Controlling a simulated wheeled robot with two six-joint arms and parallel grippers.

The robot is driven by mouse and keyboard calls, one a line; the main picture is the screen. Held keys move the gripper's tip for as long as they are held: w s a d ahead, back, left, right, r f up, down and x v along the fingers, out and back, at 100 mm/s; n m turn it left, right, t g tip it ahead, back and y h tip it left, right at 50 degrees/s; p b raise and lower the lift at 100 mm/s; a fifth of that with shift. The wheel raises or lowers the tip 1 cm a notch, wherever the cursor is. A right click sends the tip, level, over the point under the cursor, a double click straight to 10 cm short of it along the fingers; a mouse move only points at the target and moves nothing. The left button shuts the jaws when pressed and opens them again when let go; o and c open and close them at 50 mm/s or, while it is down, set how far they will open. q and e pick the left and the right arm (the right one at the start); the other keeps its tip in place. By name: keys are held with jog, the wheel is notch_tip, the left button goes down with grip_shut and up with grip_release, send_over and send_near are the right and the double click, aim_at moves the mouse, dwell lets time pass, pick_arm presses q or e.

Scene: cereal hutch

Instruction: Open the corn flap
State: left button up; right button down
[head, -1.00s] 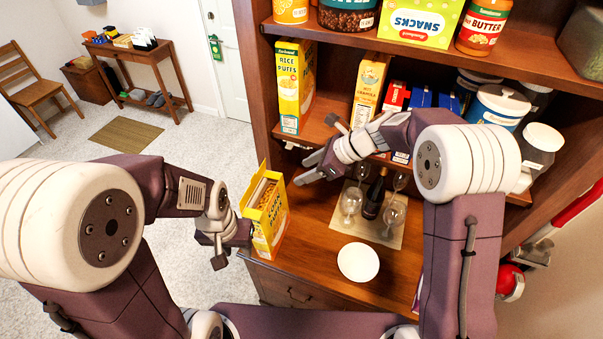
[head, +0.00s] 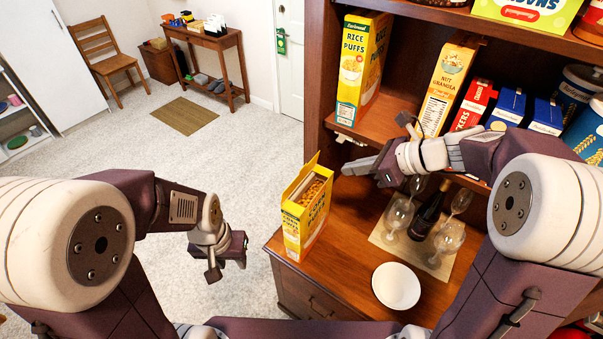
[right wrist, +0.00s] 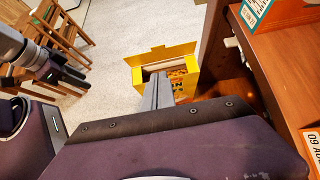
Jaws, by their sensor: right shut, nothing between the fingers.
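The yellow corn box (head: 307,222) stands upright at the left end of the wooden counter. Its top is open, with a flap (head: 300,176) raised and golden cereal showing inside. In the right wrist view the box (right wrist: 193,66) has a yellow flap standing up on its far side. My right gripper (head: 352,165) is shut and empty, to the right of the box top in the head view. In the right wrist view its fingers (right wrist: 160,82) cover part of the box; contact cannot be told. My left gripper (head: 238,250) hangs left of the box, apart from it, its jaws unclear.
A placemat (head: 383,238) with wine glasses and a dark bottle (head: 425,218) lies right of the box. The shelf above holds a Rice Puffs box (head: 361,68) and a Nut Granola box (head: 445,88). Open floor lies left.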

jog(key=p, duration=0.2)
send_near(304, 167)
jog(key=shift+x, duration=3.8)
jog(key=shift+s, duration=0.1)
